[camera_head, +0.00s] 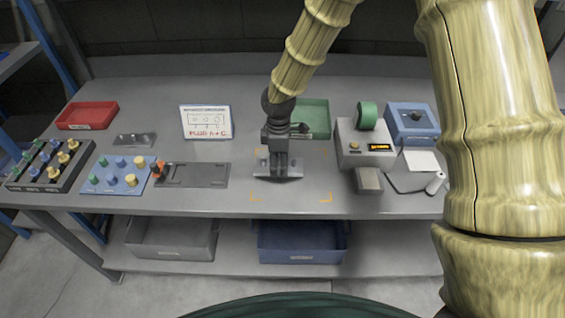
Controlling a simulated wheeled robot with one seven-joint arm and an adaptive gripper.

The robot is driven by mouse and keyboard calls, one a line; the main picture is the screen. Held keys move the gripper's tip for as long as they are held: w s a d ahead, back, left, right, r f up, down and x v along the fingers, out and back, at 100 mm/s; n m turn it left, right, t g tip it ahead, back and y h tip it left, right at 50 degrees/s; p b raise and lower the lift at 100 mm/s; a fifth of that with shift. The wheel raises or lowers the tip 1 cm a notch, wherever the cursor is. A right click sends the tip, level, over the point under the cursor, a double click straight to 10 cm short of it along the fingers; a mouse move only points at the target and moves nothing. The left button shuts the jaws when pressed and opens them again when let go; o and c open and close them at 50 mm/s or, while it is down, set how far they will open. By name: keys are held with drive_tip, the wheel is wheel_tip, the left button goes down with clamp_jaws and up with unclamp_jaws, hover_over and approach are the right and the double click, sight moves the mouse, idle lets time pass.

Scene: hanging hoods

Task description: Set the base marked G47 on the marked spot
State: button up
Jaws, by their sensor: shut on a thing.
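My gripper (278,148) is over the middle of the grey table and points down. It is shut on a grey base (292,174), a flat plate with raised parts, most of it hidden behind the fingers. No G47 mark can be read at this size. The marked spot shows as orange corner marks (326,197) on the table top. The base is over the left part of that marked area, behind its front corners. I cannot tell whether the base touches the table.
A dark flat plate (200,174) and a blue peg board (118,178) lie to the left. A green tray (312,118) is close behind my gripper. A grey label machine (366,146) stands to the right.

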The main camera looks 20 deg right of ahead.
drive_tip(key=shift+w+d, duration=0.25)
drive_tip(key=shift+w, duration=0.05)
drive_tip(key=shift+w+d+f+p, duration=0.2)
drive_tip(key=shift+f+p, duration=0.3)
drive_tip(key=shift+f, duration=0.2)
drive_tip(key=shift+w+d+f+p, duration=0.15)
drive_tip(key=shift+f+p, duration=0.3)
drive_tip(key=shift+f, duration=0.65)
drive_tip(key=shift+f, duration=0.1)
drive_tip(key=o, duration=1.4)
drive_tip(key=shift+s, duration=0.1)
drive_tip(key=shift+r+b, duration=1.25)
drive_tip(key=shift+r, duration=4.85)
